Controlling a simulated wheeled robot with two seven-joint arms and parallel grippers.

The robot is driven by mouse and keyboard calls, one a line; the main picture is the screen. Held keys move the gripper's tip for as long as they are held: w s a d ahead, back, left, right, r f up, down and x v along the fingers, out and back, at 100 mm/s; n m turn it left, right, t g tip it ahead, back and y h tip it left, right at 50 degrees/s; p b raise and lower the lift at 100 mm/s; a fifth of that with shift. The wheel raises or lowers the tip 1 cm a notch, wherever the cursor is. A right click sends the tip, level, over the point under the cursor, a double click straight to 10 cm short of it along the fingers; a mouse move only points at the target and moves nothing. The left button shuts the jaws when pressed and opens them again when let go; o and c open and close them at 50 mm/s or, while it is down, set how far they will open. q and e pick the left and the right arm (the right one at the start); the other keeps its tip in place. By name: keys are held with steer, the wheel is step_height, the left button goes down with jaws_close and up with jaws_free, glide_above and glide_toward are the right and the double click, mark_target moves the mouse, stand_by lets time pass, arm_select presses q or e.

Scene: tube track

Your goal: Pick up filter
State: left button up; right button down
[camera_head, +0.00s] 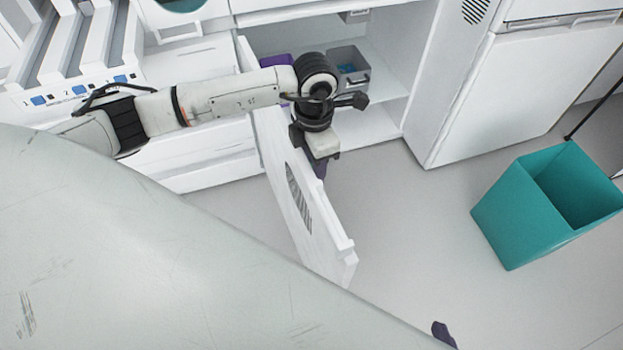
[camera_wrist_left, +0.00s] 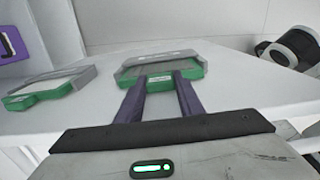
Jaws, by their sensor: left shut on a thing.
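In the left wrist view, a grey filter (camera_wrist_left: 160,61) with a green front edge is at a white surface, between the two purple fingers of my left gripper (camera_wrist_left: 161,83). The gripper is shut on the green front part. I cannot tell whether the filter touches the surface. A second green and grey filter (camera_wrist_left: 48,86) lies to its left.
A teal waste bin (camera_head: 520,209) stands on the floor at right. Open floor lies between it and the door. A purple holder (camera_wrist_left: 22,39) stands at left in the wrist view.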

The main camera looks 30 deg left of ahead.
arm_select(q)
steer(key=shift+r, duration=0.6)
steer(key=shift+r+p, duration=1.5)
steer(key=shift+r, duration=11.9)
steer(key=shift+r, duration=0.1)
